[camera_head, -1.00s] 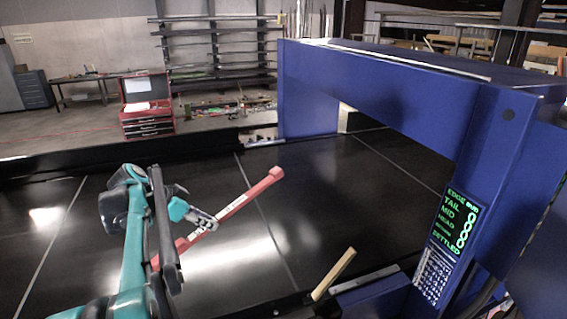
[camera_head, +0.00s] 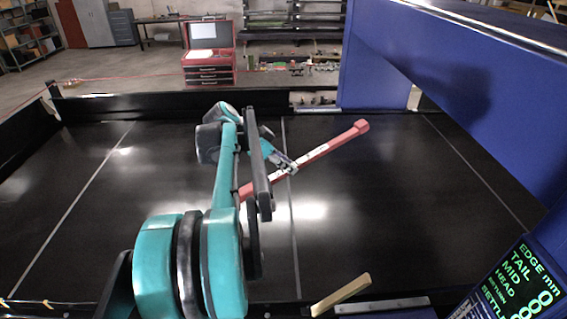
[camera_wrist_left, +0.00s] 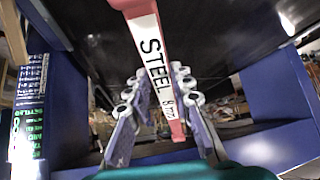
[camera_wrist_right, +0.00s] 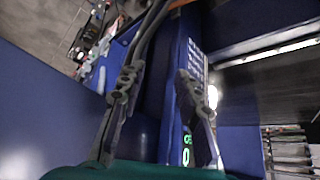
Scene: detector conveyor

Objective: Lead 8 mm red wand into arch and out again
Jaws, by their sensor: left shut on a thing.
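The red wand (camera_head: 325,148) is in my left gripper (camera_head: 288,166), held above the black conveyor belt and slanting up to the right in the head view. In the left wrist view its white label (camera_wrist_left: 155,62) reads "STEEL 8 mm", and the left gripper's fingers (camera_wrist_left: 160,100) are shut on it from both sides. The blue arch (camera_head: 470,100) stands to the right of the wand's tip, apart from it. My right gripper (camera_wrist_right: 155,100) shows only in its own wrist view, fingers spread and empty, near blue panels.
The black belt (camera_head: 380,220) has pale cross lines and is clear around the wand. A display panel (camera_head: 525,275) with green text is on the arch's near post. A wooden stick (camera_head: 341,295) rises at the near belt edge. A red tool chest (camera_head: 208,55) stands behind.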

